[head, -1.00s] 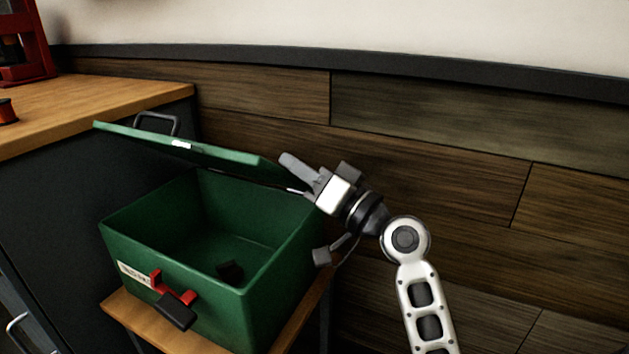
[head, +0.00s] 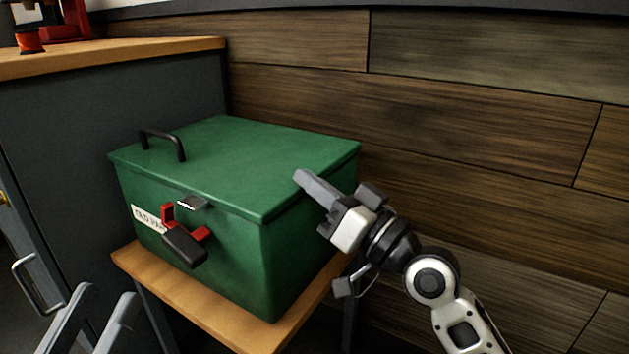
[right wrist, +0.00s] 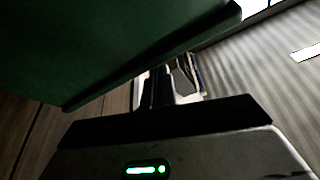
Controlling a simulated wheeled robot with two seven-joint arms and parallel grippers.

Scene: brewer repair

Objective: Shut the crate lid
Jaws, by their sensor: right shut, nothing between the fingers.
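The green crate (head: 237,254) stands on a small wooden stand. Its lid (head: 250,160) lies flat over the top, level with the rim, with a black handle (head: 165,143) on it. On the front are a red latch with a dark lever (head: 185,246) and a small metal catch (head: 192,203). My right gripper (head: 302,178) is shut and empty, at the crate's right side by the lid edge; I cannot tell if it touches. The right wrist view shows green crate surface (right wrist: 100,45) close to its fingers. My left gripper (head: 98,308) is open and empty, low at the left, apart from the crate.
The stand (head: 262,338) has little bare room around the crate. A dark cabinet (head: 100,140) with a wooden top stands at the left, with red equipment (head: 75,20) on it. A wood-plank wall (head: 480,120) is behind.

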